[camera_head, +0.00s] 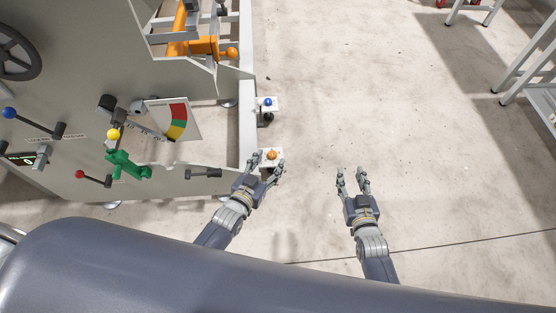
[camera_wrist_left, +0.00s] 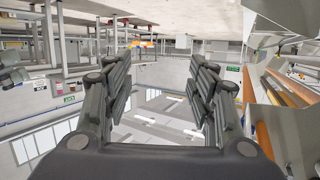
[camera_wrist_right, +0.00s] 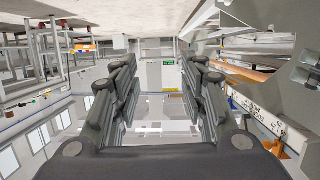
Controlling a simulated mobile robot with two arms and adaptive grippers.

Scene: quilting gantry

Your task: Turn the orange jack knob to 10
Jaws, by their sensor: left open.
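The small orange jack knob (camera_head: 272,155) sits on a white bracket at the machine's right edge in the head view. My left gripper (camera_head: 265,164) is open, with its fingertips close beside the knob and overlapping its bracket; whether they touch it I cannot tell. The left wrist view shows its two fingers (camera_wrist_left: 160,75) apart with nothing between them, and I cannot make out the knob there. My right gripper (camera_head: 353,178) is open and empty over bare floor to the right; its spread fingers (camera_wrist_right: 158,78) show in the right wrist view.
A similar bracket with a blue knob (camera_head: 268,102) is farther back. Open floor (camera_head: 400,130) lies to the right, with white frames beyond.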

